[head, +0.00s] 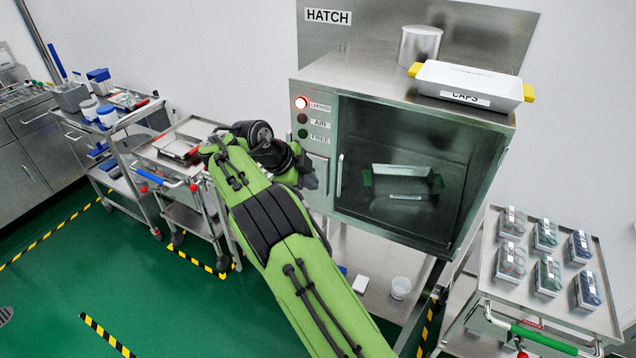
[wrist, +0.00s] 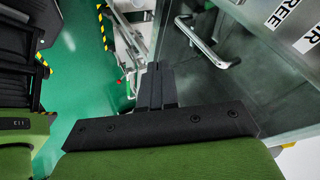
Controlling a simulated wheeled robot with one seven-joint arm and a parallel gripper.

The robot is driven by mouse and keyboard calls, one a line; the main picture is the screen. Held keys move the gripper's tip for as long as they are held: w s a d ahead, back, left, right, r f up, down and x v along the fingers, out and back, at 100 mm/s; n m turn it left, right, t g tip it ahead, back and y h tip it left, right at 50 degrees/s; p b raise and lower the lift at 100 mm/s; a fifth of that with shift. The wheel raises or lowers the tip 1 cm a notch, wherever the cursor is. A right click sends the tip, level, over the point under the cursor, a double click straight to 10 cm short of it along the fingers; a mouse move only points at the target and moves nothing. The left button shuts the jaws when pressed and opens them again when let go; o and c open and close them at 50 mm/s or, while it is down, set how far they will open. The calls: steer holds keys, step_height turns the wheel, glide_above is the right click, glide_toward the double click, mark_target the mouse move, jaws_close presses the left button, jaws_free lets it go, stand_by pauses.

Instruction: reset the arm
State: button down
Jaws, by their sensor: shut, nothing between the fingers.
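My green and black arm (head: 270,215) reaches up from the bottom of the head view and bends back at its top. My gripper (wrist: 154,72) shows in the wrist view as two dark fingers side by side, shut and empty. It is beside the front of the steel hatch box (head: 395,85), near a bar handle (wrist: 208,42). In the head view the fingers are small and hard to make out beside the hatch's left edge. I cannot tell whether they touch it.
The hatch door looks closed, with the red LOCKED light (head: 301,102) lit. A tray with green handles (head: 403,182) sits inside. A white CAPS tray (head: 470,82) and metal canister (head: 420,45) stand on top. Trolleys flank it left (head: 190,135) and right (head: 545,310). Green floor is open at left.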

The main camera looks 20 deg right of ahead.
steer(key=s+d+r+n+t+y+b, duration=0.1)
steer(key=s+d+r+n+y, duration=0.1)
steer(key=s+r+n, duration=0.5)
steer(key=s+d+r+n+t+y+b, duration=0.1)
steer(key=s+d+r+n+y, duration=0.15)
steer(key=s+n, duration=0.55)
steer(key=s+a+f+n+y, duration=0.1)
steer(key=s+a+n, duration=0.1)
steer(key=s, duration=0.4)
steer(key=s+a+f+n+t, duration=0.1)
steer(key=s+a+f+n, duration=0.1)
steer(key=s, duration=0.5)
steer(key=s+a+f+n+y, duration=0.1)
steer(key=s+a+f+n, duration=0.1)
steer(key=s+a+n, duration=0.2)
steer(key=s+n+b, duration=0.1)
steer(key=s, duration=0.2)
steer(key=shift+s+f+t+y, duration=0.15)
steer(key=shift+f+t+y, duration=0.05)
steer(key=shift+t+y, duration=0.2)
